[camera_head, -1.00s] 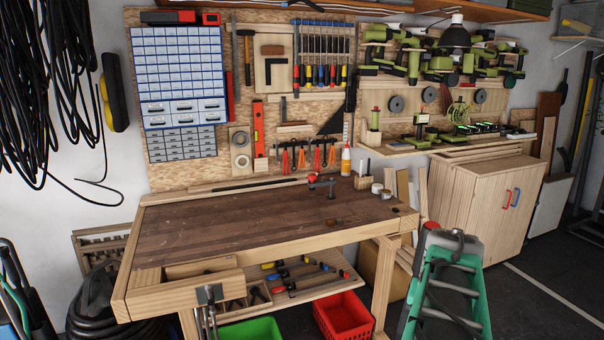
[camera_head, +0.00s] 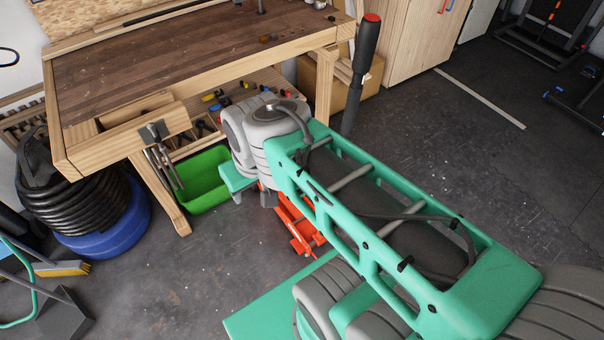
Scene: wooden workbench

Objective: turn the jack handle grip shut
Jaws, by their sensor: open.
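The jack handle grip (camera_head: 362,75) is a long black bar with a red top. It stands nearly upright, leaning slightly right, just right of the workbench's front leg. Its lower end is hidden behind my green arm link. A red metal frame (camera_head: 298,225), which looks like the jack's body, lies low on the floor below my arm and is largely covered by it. My arm stretches across the middle of the view, with its grey joints left of the grip. I cannot make out my gripper's fingers, and nothing is seen touching the grip.
The wooden workbench (camera_head: 170,60) fills the upper left, with a green crate (camera_head: 203,183) under it. A black hose coil on a blue base (camera_head: 118,225) stands at left. A wooden cabinet (camera_head: 408,45) is behind the grip.

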